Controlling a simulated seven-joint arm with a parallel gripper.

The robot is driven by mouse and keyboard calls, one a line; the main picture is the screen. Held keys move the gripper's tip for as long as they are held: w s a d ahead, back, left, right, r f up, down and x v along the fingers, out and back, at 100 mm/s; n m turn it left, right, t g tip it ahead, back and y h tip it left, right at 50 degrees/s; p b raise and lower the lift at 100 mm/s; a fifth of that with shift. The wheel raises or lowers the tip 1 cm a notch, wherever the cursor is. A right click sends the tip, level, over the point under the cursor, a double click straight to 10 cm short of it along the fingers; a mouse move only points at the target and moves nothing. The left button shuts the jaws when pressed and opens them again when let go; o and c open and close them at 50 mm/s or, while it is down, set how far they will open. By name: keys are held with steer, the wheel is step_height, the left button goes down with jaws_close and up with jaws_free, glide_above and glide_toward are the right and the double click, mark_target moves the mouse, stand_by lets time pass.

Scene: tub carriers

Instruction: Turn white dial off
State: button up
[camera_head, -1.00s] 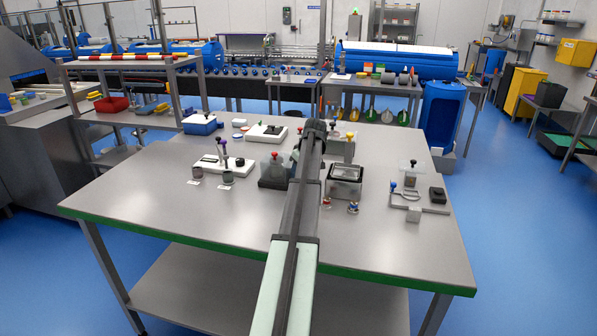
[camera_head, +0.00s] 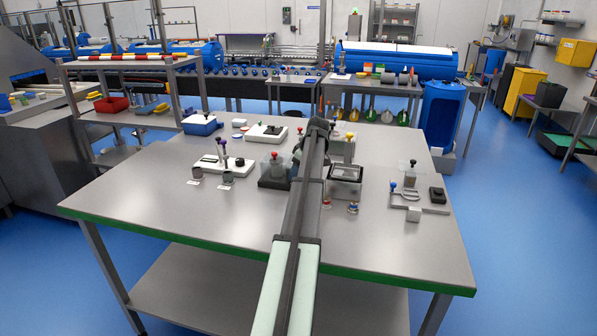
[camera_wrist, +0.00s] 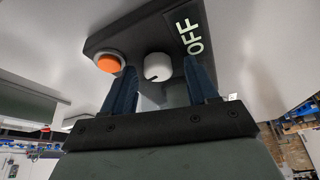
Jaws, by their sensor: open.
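The white dial (camera_wrist: 157,67) shows in the wrist view as a round knob with a dark pointer mark, on a dark panel (camera_wrist: 130,32). The word OFF (camera_wrist: 189,36) is printed in pale letters to its right. My gripper (camera_wrist: 160,63) is open, with one blue finger on each side of the dial in the picture. I cannot tell whether the fingers touch it. In the head view my arm hides the gripper, and I cannot make out the dial there.
An orange button (camera_wrist: 109,63) sits on the panel left of the dial, close to the left finger. In the head view, several small devices stand on the grey table (camera_head: 200,235) around my arm. The table's front part is mostly clear.

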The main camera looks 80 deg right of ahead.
steer(key=n, duration=0.1)
steer(key=n+y, duration=0.1)
steer(key=shift+d+n, duration=0.25)
steer(key=shift+n, duration=0.15)
steer(key=shift+s+r, duration=0.2)
steer(key=shift+r, duration=0.2)
steer(key=s+a+r+m+h, duration=0.1)
steer(key=s+r+m, duration=0.3)
steer(key=r, duration=0.8)
steer(key=shift+s+a+h, duration=0.3)
steer(key=shift+s+a, duration=0.05)
steer(key=shift+a, duration=0.4)
